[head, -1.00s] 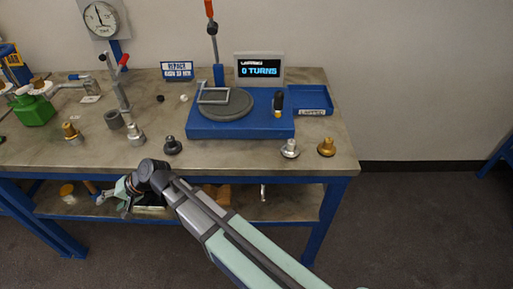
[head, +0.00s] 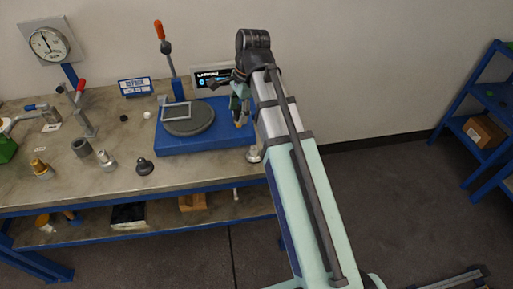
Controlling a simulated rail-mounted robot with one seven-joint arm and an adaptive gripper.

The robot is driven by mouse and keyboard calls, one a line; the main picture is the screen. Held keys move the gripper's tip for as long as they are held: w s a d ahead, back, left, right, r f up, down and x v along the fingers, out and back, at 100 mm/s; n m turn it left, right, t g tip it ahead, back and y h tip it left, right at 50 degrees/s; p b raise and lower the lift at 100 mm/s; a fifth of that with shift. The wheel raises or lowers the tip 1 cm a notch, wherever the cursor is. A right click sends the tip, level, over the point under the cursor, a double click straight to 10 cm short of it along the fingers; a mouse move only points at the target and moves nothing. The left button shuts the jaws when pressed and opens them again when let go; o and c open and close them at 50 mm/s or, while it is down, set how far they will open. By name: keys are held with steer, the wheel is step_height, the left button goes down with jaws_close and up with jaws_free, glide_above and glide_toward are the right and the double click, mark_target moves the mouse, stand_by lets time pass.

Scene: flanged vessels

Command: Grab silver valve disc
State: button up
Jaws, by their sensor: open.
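A silver valve disc (head: 254,155) with a short stem stands on the bench near its front right edge, partly covered by my arm. Another silver stemmed piece (head: 106,160) stands further left, beside a grey ring (head: 82,148). My gripper (head: 238,104) is open, above the right part of the blue lapping machine (head: 205,147), higher and further back than the right-hand silver disc. It looks small and partly merges with the machine's black handle, so its fingertips are hard to make out. It appears empty.
A dark stemmed piece (head: 145,167) and a gold one (head: 40,170) stand left along the bench. My arm hides the bench's right end. A blue shelf (head: 480,130) stands far right.

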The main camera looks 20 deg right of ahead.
steer(key=m+g, duration=0.1)
glide_toward(255, 147)
steer(key=shift+h, duration=0.4)
steer(key=shift+s+a+f+p, duration=0.1)
steer(key=shift+a+f+p, duration=0.5)
steer(key=shift+f, duration=1.25)
steer(key=shift+a+f+p, duration=0.1)
steer(key=shift+f+p, duration=0.95)
steer(key=shift+f, duration=0.8)
steer(key=shift+s+a+f+p, duration=0.1)
steer(key=shift+a+f+p, duration=0.5)
steer(key=shift+f, duration=1.25)
steer(key=shift+d, duration=0.25)
jaws_close()
